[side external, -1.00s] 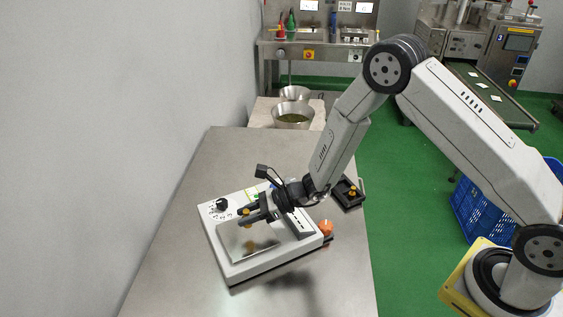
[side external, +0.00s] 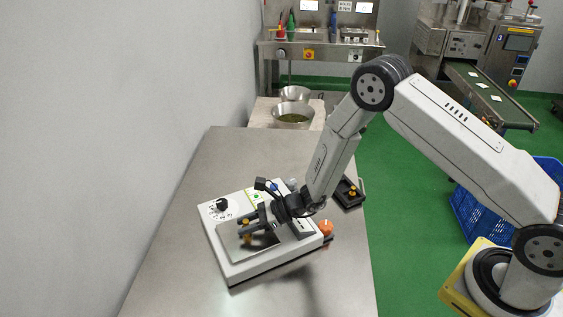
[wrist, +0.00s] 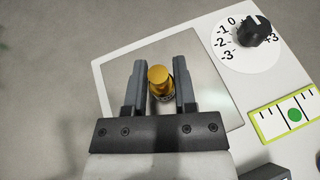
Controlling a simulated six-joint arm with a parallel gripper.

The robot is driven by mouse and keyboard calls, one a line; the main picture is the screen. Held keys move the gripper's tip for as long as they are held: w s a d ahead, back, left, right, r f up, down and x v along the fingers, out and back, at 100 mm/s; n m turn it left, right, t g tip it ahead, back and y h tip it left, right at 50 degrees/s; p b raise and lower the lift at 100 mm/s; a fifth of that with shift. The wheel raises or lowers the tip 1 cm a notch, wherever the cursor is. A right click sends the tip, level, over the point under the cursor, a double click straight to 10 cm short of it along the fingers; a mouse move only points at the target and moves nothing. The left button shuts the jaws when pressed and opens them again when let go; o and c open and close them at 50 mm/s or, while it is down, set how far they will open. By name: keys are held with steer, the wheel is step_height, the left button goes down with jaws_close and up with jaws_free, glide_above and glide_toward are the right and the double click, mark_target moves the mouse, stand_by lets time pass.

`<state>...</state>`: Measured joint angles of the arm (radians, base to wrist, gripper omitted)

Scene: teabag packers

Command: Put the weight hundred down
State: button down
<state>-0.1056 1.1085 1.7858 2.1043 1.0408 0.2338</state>
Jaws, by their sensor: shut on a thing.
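The brass weight (wrist: 158,78) is held upright between the two fingers of my gripper (wrist: 160,84) in the wrist view. In the side view the weight (side external: 245,222) is at the fingertips of my gripper (side external: 246,226), over the steel plate (side external: 265,241) of a white scale (side external: 222,257). Its reflection shows in the plate just below it. A small gap seems to remain between weight and plate, but contact is hard to judge. The plate also shows around the fingers in the wrist view (wrist: 215,92). The weight's lower part is hidden.
The scale carries a black dial knob (side external: 222,204) and a green-dotted level panel (wrist: 295,115). A black tray (side external: 357,201) holding a small brass piece (side external: 352,190) and an orange round object (side external: 326,227) lie to the right. The table is free in front and behind.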

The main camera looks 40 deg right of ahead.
steer(key=shift+c, duration=2.1)
jaws_free()
steer(key=shift+r, duration=0.1)
steer(key=shift+d, duration=0.1)
steer(key=v, duration=1.2)
steer(key=shift+r, duration=0.1)
